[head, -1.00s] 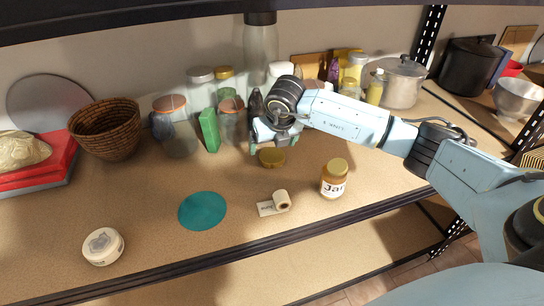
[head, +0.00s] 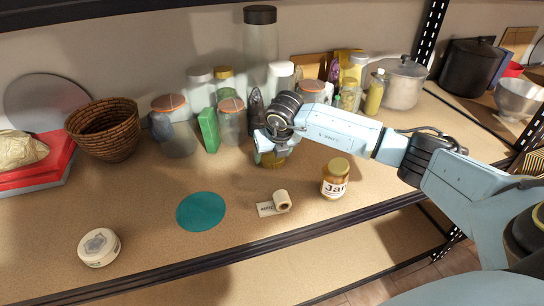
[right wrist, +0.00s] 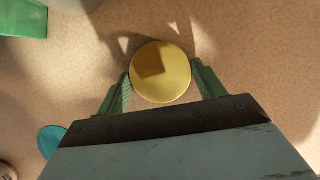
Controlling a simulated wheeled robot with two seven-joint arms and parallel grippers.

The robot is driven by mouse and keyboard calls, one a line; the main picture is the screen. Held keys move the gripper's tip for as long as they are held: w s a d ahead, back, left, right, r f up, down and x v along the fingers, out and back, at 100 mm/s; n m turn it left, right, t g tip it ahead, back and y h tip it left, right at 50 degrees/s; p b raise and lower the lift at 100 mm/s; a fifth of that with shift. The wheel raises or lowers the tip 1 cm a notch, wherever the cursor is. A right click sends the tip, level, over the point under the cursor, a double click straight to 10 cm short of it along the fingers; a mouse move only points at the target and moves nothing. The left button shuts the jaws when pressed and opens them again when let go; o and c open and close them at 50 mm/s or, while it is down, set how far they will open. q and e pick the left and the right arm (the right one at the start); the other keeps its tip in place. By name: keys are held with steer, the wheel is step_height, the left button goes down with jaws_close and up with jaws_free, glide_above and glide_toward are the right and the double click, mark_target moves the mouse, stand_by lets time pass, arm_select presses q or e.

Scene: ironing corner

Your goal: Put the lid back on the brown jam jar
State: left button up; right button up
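The brown jam jar (head: 334,182) stands upright on the worktop, its label facing me and its top golden. A round gold lid (head: 274,160) lies on the worktop behind and left of the jar, partly hidden by my right gripper (head: 270,147). In the right wrist view the lid (right wrist: 160,72) sits between the two green fingers of my right gripper (right wrist: 161,75). The fingers stand on either side of it with a narrow gap, so the gripper looks open around it. My left gripper is not in view.
Glass jars, a green box (head: 208,130) and a dark pointed object (head: 256,108) stand close behind my right gripper. The front middle is mostly clear.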

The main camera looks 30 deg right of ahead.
mark_target(273, 157)
steer(key=c, duration=0.5)
steer(key=shift+o, duration=0.2)
steer(key=shift+r, duration=0.25)
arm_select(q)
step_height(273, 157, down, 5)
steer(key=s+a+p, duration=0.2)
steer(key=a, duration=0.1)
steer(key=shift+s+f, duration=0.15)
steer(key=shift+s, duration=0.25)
arm_select(e)
step_height(273, 157, up, 10)
steer(key=shift+f, duration=0.2)
